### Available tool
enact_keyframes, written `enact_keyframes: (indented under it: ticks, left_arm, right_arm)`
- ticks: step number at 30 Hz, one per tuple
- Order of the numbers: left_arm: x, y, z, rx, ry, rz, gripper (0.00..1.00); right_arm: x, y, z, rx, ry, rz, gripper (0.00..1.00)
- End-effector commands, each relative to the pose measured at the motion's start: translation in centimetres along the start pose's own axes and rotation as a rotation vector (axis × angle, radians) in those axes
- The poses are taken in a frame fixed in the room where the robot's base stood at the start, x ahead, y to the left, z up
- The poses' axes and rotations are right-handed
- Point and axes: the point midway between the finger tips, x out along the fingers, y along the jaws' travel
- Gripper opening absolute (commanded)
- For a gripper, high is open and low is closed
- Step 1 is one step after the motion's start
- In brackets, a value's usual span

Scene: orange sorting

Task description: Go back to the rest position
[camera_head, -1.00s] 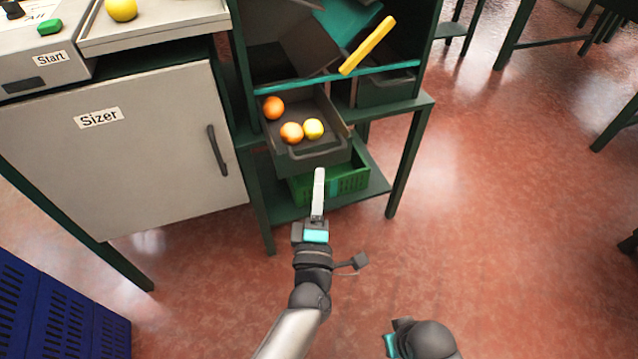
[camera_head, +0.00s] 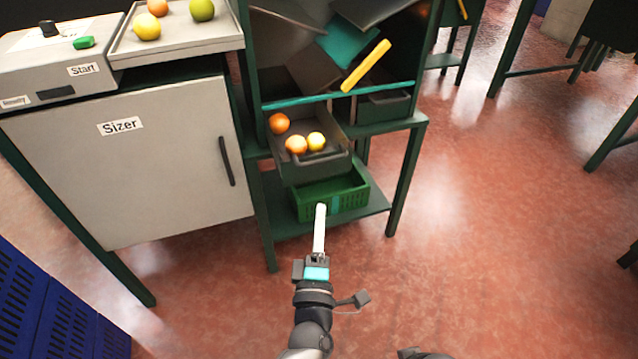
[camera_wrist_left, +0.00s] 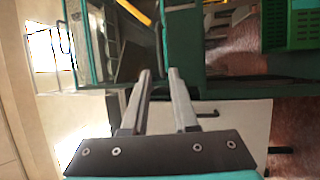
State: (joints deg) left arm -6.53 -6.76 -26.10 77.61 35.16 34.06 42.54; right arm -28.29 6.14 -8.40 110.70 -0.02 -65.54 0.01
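My left gripper (camera_head: 320,207) is in front of the shelf, its fingertips overlapping the green crate (camera_head: 350,196) in the head view. In the left wrist view, its two fingers (camera_wrist_left: 160,72) stand apart with nothing between them, so it is open. Only a small dark part of my right arm shows at the bottom edge of the head view; its gripper is hidden.
The Sizer cabinet (camera_head: 150,165) stands left, with a fruit tray (camera_head: 180,42) on top. Blue crates (camera_head: 50,320) are lower left.

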Motion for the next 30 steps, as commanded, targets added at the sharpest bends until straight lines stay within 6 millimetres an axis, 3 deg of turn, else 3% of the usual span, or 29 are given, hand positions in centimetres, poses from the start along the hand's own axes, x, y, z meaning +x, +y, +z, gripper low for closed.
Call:
enact_keyframes:
  ticks: [5,8,14,20,24,30]
  left_arm:
    - [-0.1,-0.2,0.0,0.008,-0.004,-0.006,0.27]
    - [-0.6,-1.4,0.0,0.067,-0.031,-0.045,0.27]
    - [-4.4,-8.3,-0.7,0.366,-0.196,-0.250,0.27]
    - [-11.8,-16.3,-3.5,0.705,-0.436,-0.502,0.27]
    - [-18.6,-20.9,-6.8,0.914,-0.632,-0.677,0.27]
    - [-29.5,-24.6,-12.8,1.152,-0.945,-0.915,0.27]
  right_arm:
    - [-0.1,0.0,-0.1,0.000,0.001,0.000,0.00]
    - [0.5,0.2,0.3,-0.001,-0.006,0.003,0.00]
    - [3.4,0.8,2.4,-0.009,-0.029,0.012,0.00]
    - [6.1,1.7,5.6,-0.015,-0.049,0.023,0.00]
    - [7.3,2.5,8.4,-0.020,-0.064,0.032,0.00]
    - [7.8,3.8,12.6,-0.025,-0.084,0.045,0.00]
